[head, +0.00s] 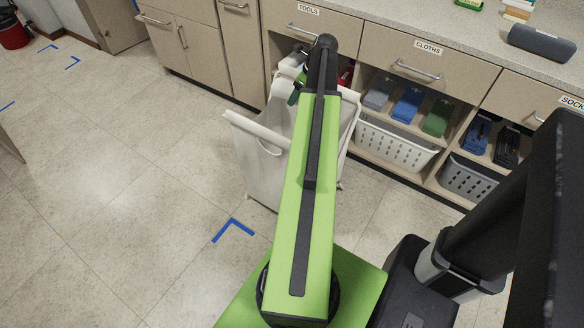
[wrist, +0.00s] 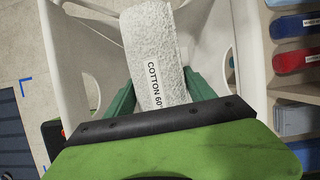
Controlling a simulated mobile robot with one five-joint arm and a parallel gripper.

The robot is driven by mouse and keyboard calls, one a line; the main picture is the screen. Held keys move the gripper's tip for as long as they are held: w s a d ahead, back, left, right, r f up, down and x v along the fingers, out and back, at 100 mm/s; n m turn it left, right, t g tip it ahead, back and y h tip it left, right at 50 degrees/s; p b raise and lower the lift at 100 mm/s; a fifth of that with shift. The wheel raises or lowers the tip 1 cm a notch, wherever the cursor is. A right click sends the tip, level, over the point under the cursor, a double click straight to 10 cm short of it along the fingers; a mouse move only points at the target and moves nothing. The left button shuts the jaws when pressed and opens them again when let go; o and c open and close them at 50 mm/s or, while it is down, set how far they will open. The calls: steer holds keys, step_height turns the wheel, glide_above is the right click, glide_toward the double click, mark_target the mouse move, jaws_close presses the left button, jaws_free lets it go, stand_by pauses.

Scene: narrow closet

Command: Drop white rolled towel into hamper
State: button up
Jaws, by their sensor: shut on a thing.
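The white rolled towel (wrist: 150,40) is a fluffy roll with a "COTTON 60" label in the wrist view. My gripper (wrist: 162,92) is shut on it, with a green finger on each side. The white hamper (head: 262,140) stands on the floor in front of the cabinets in the head view, and its walls (wrist: 245,45) surround the towel in the wrist view. The towel is over the hamper's opening; how high above it I cannot tell. In the head view, my arm hides much of the hamper and most of the gripper.
Cabinets with a "TOOLS" drawer (head: 300,27) and a "CLOTHS" drawer (head: 414,62) stand behind the hamper. Open shelves to the right hold folded cloths (head: 407,105) and a white basket (head: 392,145). The floor left of the hamper is clear, with blue tape marks (head: 233,228).

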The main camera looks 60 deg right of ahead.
step_height(320, 180, down, 4)
steer(key=b, duration=0.3)
steer(key=shift+r, duration=0.1)
steer(key=o, duration=1.7)
steer(key=shift+r, duration=0.15)
